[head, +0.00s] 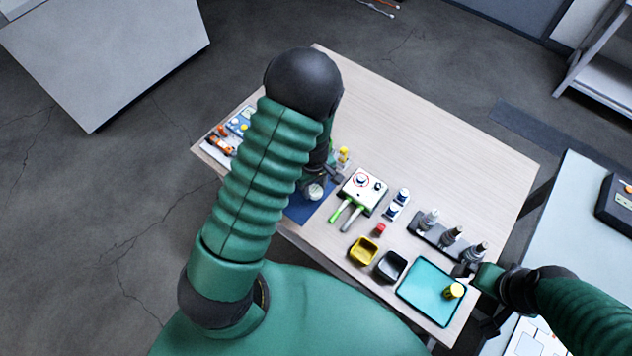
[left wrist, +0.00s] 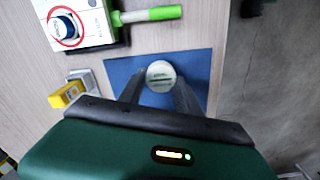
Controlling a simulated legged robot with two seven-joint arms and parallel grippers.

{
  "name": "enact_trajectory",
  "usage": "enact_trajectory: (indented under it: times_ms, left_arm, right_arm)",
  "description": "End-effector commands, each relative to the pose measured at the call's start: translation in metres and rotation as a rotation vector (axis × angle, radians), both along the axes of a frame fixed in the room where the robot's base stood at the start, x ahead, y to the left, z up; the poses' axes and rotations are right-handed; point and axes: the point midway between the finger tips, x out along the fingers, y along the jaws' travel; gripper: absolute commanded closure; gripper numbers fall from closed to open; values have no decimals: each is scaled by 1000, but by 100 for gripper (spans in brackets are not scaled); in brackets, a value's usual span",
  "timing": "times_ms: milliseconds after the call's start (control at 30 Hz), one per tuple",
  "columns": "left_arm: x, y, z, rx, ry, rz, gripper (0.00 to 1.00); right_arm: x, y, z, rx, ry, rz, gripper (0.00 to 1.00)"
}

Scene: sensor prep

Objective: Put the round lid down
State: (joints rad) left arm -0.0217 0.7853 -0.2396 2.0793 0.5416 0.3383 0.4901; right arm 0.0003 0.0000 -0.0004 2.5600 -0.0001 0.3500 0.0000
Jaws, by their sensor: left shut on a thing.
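The round lid (left wrist: 160,75) is pale with dark print on its face. It sits between the two dark fingers of my left gripper (left wrist: 160,92), which is shut on it. In the left wrist view the lid is over the blue mat (left wrist: 199,66); I cannot tell whether it touches the mat. In the head view the lid (head: 314,191) shows beside the blue mat's bare part (head: 300,212), partly hidden by my left arm. My right gripper (head: 468,270) is at the right, near a yellow cylinder on a teal tray; I cannot tell its jaw state.
A white box with a red ring (head: 362,187) and green-handled tools stand right of the mat. A yellow bin (head: 363,250), a black bin (head: 390,266) and the teal tray (head: 420,280) line the front edge. The table's far side (head: 430,130) is clear.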

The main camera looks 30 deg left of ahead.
Motion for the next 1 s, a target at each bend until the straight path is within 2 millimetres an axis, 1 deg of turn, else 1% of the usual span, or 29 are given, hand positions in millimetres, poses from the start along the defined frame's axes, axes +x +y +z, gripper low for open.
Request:
enact_trajectory:
  times_ms: [33, 100, 233, 300, 433, 500, 667, 800, 833, 967, 1000]
  left_arm:
    - [8, 5, 0, 2, -1, 1, 89]
    - [18, 9, -2, 0, 0, 1, 89]
    - [27, 13, -4, 1, 1, 1, 89]
    - [27, 13, -10, 1, 2, 1, 89]
    - [27, 12, -32, 1, 4, 4, 89]
    - [27, 12, -38, 2, 1, 2, 89]
    - [28, 12, -38, 1, 0, 1, 89]
    - [27, 13, -42, 0, 0, 2, 89]
    - [27, 13, -41, 1, 0, 2, 56]
    - [28, 13, -41, 1, 0, 2, 39]
    - [28, 13, -41, 1, 0, 2, 38]
  right_arm:
    - [0, 0, 2, 0, 0, 0, 0]
    - [0, 0, 3, 0, 0, 1, 0]
    - [0, 0, 4, 0, 0, 1, 0]
    - [0, 0, 4, 0, 0, 1, 0]
    - [0, 0, 4, 0, 0, 1, 0]
    - [0, 0, 4, 0, 0, 1, 0]
    - [0, 0, 4, 0, 0, 0, 0]
    - [0, 0, 1, 0, 0, 0, 0]
    - [0, 0, 2, 0, 0, 0, 0]
    - [0, 0, 2, 0, 0, 1, 0]
    - [0, 0, 2, 0, 0, 1, 0]
